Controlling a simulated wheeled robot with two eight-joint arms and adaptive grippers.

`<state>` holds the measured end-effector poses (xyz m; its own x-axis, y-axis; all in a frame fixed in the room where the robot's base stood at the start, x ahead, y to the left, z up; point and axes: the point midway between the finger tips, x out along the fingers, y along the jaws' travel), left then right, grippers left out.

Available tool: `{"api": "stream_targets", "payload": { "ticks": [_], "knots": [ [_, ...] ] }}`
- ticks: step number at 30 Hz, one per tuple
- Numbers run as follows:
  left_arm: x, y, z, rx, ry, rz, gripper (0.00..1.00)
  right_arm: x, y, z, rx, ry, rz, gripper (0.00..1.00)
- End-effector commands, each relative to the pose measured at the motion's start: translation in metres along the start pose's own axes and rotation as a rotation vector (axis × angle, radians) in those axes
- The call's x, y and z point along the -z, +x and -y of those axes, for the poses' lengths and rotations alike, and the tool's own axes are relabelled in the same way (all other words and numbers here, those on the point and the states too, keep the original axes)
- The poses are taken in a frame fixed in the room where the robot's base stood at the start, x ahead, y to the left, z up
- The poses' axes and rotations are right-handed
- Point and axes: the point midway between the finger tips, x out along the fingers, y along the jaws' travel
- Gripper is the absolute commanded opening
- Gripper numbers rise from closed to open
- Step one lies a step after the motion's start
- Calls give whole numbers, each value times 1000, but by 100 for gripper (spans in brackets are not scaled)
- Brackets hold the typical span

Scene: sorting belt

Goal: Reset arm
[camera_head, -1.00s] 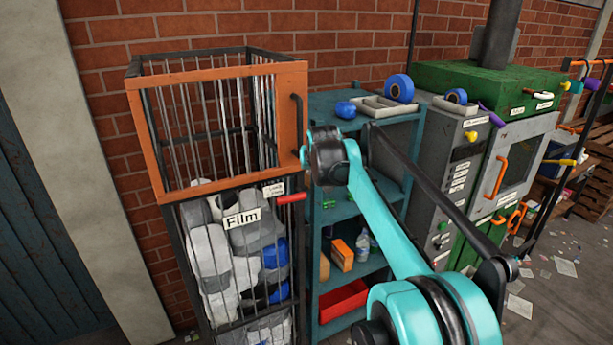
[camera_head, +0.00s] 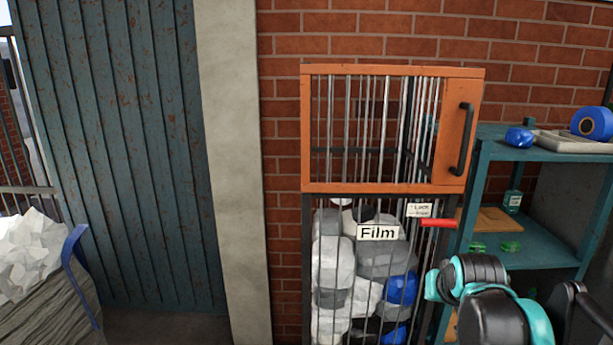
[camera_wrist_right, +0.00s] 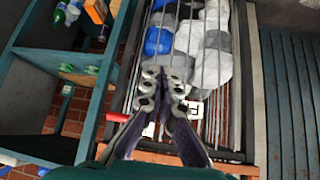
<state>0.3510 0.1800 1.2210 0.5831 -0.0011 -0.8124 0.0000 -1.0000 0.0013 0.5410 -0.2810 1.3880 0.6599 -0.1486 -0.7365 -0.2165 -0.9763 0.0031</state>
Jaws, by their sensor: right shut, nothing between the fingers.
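My right arm (camera_head: 485,300) shows in the head view at the lower right, in front of the blue shelf and beside the cage. Its fingers are not visible there. In the right wrist view my right gripper (camera_wrist_right: 163,92) is shut and empty, with the Film cage behind it. The Film cage (camera_head: 393,188) has an orange-framed door, which looks closed, with a black handle (camera_head: 462,139). White and grey bundles and some blue pieces lie inside its lower part. A red lever (camera_head: 438,223) sticks out beside the lock label. My left gripper is not in view.
A blue shelf (camera_head: 530,250) stands right of the cage, with a blue tape roll (camera_head: 592,123) and a grey tray on top. Left are a concrete pillar (camera_head: 232,170), a corrugated metal door (camera_head: 115,150) and a sack of white material (camera_head: 35,265).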

Motion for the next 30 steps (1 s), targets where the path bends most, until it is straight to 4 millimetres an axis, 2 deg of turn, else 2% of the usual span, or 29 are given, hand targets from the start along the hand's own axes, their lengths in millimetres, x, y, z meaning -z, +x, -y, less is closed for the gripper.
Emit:
{"api": "stream_targets", "payload": {
  "ticks": [1,9,12,15,18,20,30],
  "knots": [
    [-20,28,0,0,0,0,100,-50,20,11,17,-18,11,0],
    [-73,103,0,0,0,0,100,-250,73,48,90,-106,74,0],
    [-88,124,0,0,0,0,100,-311,92,55,112,-132,94,0],
    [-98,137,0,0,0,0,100,-354,105,59,127,-152,107,0],
    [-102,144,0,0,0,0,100,-378,112,61,135,-164,115,0],
    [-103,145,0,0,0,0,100,-385,114,61,138,-168,118,0],
    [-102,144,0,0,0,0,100,-386,112,62,139,-169,119,0]
  ]
}}
